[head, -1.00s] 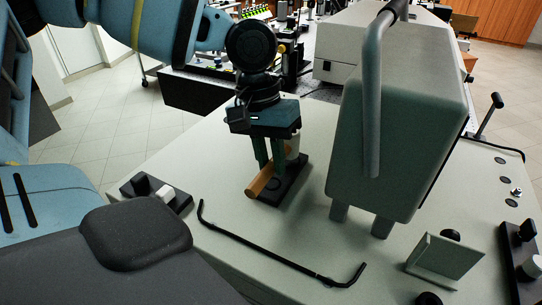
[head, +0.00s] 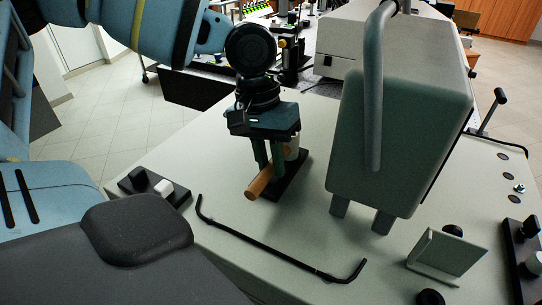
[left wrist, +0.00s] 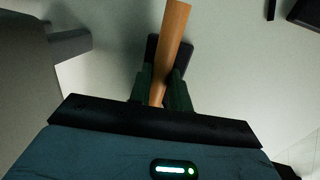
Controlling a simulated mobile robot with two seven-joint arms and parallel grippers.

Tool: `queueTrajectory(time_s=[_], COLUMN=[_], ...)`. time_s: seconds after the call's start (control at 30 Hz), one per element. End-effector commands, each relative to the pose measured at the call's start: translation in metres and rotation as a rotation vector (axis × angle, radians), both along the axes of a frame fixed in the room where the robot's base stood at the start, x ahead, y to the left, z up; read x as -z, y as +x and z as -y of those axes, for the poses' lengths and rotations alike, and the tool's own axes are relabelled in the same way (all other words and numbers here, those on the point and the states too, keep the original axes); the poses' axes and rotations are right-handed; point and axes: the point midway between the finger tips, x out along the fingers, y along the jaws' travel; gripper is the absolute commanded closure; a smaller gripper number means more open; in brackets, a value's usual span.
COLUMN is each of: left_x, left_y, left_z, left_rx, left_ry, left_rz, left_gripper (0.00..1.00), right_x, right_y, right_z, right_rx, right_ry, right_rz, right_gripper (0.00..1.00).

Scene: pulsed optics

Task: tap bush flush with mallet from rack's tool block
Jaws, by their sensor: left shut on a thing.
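My left gripper (head: 269,160) points down with its green fingers shut on the mallet's wooden handle (head: 260,185). The handle sticks out toward the lower left. A pale cylindrical piece, probably the mallet's head (head: 292,149), shows behind the fingers. A black block (head: 289,187) lies below and behind; I cannot tell whether the mallet touches it. In the left wrist view the handle (left wrist: 175,35) runs up from between the fingers (left wrist: 161,80), with the dark block behind it. I cannot pick out the bush with certainty. My right gripper is not in view.
A large grey-green housing (head: 400,150) with a tubular handle stands right of the gripper. A bent black rod (head: 265,246) lies in front. Black mounts with white pieces sit at left (head: 155,188) and right (head: 524,250). A bent metal plate (head: 446,255) stands at front right.

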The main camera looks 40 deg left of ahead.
Motion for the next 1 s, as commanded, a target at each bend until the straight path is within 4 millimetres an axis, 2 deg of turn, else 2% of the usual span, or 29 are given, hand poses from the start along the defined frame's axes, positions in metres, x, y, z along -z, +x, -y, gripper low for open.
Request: queueTrajectory(time_s=[0.47, 0.63, 0.67, 0.8, 0.87, 1.0], left_x=[0.0020, 0.0086, 0.0090, 0.0080, 0.0081, 0.0086], left_y=[-0.0001, -0.0004, -0.0004, -0.0006, -0.0005, -0.0006], left_z=[0.0002, 0.0003, 0.0003, 0.0001, 0.0000, -0.0004], left_rx=[0.001, 0.001, 0.002, 0.001, 0.002, 0.001], left_ry=[0.000, 0.001, 0.000, 0.001, 0.001, 0.001], left_rz=[0.001, -0.002, -0.002, -0.001, -0.002, -0.002], left_gripper=[1.00, 1.00, 0.79, 0.61, 0.55, 0.55], right_x=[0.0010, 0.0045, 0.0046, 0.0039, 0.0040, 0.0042], right_y=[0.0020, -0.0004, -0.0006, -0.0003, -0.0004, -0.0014], right_z=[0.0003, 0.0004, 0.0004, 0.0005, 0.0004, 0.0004], right_rx=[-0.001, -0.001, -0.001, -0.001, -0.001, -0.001], right_ry=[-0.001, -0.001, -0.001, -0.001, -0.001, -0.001], right_rz=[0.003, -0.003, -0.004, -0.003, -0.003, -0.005], right_gripper=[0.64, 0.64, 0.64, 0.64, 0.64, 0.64])
